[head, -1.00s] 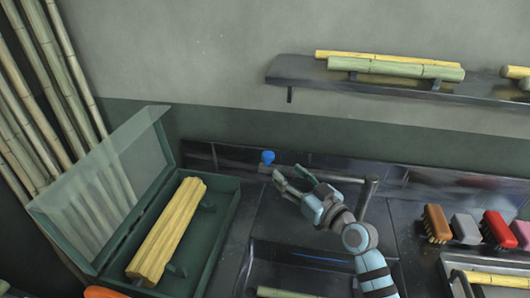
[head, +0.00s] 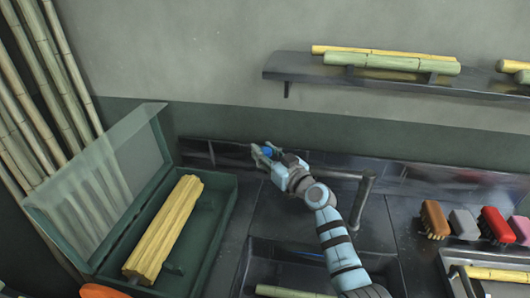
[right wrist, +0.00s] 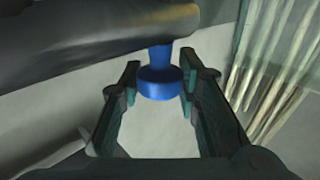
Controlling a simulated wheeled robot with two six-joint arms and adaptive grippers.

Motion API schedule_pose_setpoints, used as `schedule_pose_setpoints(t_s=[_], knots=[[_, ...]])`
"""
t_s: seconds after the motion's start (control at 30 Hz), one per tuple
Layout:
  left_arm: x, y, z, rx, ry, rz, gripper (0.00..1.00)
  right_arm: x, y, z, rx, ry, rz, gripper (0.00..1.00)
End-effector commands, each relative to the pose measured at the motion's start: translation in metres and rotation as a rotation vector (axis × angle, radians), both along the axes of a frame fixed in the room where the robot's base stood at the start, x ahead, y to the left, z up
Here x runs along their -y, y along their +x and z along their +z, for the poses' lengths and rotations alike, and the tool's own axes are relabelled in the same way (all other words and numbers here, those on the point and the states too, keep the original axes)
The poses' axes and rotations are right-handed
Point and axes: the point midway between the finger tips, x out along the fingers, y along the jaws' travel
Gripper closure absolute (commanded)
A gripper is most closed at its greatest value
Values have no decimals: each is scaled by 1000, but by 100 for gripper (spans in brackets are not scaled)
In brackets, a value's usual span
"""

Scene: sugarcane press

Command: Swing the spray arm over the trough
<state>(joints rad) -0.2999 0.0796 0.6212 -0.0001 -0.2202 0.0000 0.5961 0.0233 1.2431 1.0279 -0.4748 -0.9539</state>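The spray arm (head: 338,172) is a dark pipe that runs left from an upright post (head: 363,200) behind the trough (head: 285,258). Its blue nozzle (head: 267,152) is at the left end. My right gripper (head: 262,153) is at the nozzle. In the right wrist view the blue nozzle (right wrist: 158,82) hangs from the dark pipe (right wrist: 90,65) between the two open fingers, with a gap visible on at least the left side. The trough is a dark basin at the front, partly hidden by my right arm. My left gripper is not in view.
A green box (head: 225,215) with a raised clear lid (head: 100,190) holds yellow cane (head: 165,230) at the left. Several brushes (head: 434,220) stand at the right beside a tray (head: 445,262). A wall shelf (head: 300,72) holds more cane. Bamboo poles (head: 40,100) lean at the far left.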

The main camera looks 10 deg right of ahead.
Motion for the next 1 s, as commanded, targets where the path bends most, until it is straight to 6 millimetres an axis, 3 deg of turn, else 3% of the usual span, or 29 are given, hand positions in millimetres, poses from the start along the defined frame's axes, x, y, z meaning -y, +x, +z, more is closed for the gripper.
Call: schedule_pose_setpoints(t_s=[0.03, 0.1, 0.57, 0.77, 1.0], knots=[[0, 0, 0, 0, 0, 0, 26, 0, 0, 0, -1, 0, 0, 89], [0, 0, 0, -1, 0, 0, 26, 0, 0, 0, -1, 0, 0, 100], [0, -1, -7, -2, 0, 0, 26, -4, -12, -2, 0, 0, 40, 100], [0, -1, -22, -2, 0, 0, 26, -13, -40, -5, 1, -2, 140, 100], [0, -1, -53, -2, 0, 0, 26, -22, -98, -8, 1, -5, 340, 100]])
